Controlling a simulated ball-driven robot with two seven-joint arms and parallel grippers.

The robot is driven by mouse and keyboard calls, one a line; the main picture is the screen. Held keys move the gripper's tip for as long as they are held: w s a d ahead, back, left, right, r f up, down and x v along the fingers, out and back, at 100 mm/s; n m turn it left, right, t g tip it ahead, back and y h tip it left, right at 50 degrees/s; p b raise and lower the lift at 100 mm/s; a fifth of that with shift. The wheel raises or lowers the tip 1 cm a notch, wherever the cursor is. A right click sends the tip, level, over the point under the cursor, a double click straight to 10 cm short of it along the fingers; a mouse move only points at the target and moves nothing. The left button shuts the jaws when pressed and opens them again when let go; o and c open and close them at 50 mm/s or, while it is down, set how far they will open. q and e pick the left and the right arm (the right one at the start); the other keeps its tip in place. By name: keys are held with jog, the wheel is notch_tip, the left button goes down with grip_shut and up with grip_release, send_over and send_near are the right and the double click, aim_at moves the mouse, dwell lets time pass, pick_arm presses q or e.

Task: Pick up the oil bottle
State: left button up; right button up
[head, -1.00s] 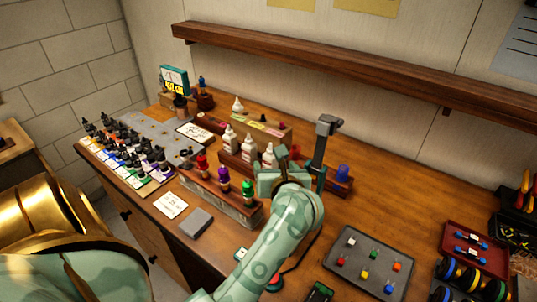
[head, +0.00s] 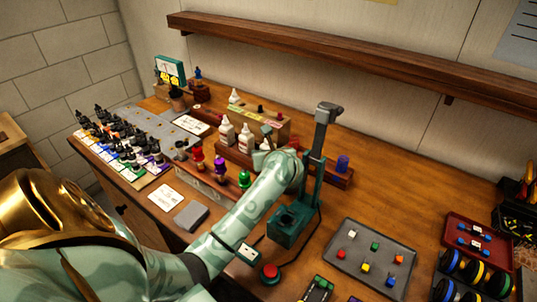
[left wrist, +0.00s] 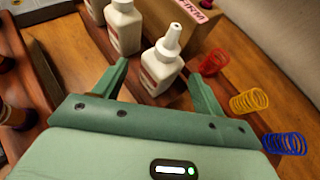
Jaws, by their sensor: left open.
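Several white oil bottles with pointed nozzles stand upright in a wooden rack. In the head view two show clearly, the left one (head: 227,131) and the middle one (head: 246,139); my left arm largely hides the right end of the row. In the left wrist view the nearest white bottle (left wrist: 162,66) stands between the spread fingers of my left gripper (left wrist: 158,71). The fingers are open, one on each side of it, with visible gaps. My right gripper is out of view.
Red (left wrist: 214,62), yellow (left wrist: 249,100) and blue (left wrist: 285,143) springs lie right of the gripper. A dark green stand (head: 296,215) with a grey-topped post is right of my arm. Colored-cap bottles (head: 220,165) stand in front.

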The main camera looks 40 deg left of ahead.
pick_arm(q)
jog(key=shift+x, duration=0.95)
jog(key=c, duration=1.1)
